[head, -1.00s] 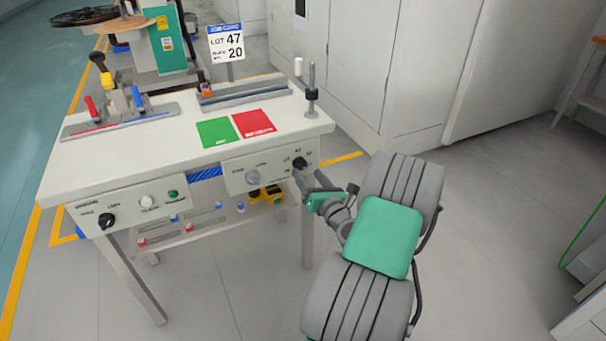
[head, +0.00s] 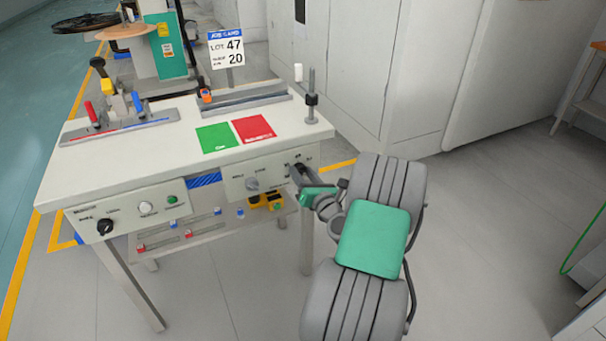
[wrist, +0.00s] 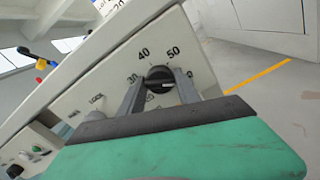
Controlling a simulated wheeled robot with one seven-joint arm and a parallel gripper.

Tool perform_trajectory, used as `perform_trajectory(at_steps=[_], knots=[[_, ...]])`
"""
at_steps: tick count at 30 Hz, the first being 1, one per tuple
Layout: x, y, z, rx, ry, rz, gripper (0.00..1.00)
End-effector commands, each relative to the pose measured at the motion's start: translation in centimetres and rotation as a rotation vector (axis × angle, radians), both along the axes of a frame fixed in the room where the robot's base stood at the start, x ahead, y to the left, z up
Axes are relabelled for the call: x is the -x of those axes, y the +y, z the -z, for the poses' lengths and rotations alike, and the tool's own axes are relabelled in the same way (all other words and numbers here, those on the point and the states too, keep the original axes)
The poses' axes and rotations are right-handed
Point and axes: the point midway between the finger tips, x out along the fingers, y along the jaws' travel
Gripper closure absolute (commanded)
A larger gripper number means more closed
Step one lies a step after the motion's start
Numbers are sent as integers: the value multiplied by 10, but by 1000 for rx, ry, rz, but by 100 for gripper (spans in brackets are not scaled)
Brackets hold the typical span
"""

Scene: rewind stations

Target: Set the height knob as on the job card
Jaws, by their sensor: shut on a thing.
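The job card (head: 226,50) stands at the back of the bench and reads LOT 47 and, on a lower line with small unclear words, 20. The black height knob (wrist: 160,78) is on the bench's right front panel, with 30, 40 and 50 printed around it in the wrist view. My gripper (head: 297,172) reaches the panel and covers the knob in the head view. In the wrist view its two fingers (wrist: 160,88) are closed on opposite sides of the knob. Which number the knob's mark points to, I cannot tell.
A grey knob (head: 252,184) marked with LOCK sits left on the same panel. The left panel has a black knob (head: 105,226), a white knob (head: 146,207) and a green button (head: 172,199). Green (head: 217,137) and red (head: 254,128) mats lie on top. Floor at right is clear.

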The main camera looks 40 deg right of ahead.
Motion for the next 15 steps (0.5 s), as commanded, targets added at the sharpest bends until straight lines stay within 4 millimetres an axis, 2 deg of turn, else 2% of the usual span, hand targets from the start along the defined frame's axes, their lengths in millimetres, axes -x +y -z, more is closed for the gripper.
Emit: perform_trajectory(at_steps=[1,7,15], knots=[[0,0,0,0,0,0,83],[0,0,0,0,0,0,99],[0,0,0,17,5,1,100]])
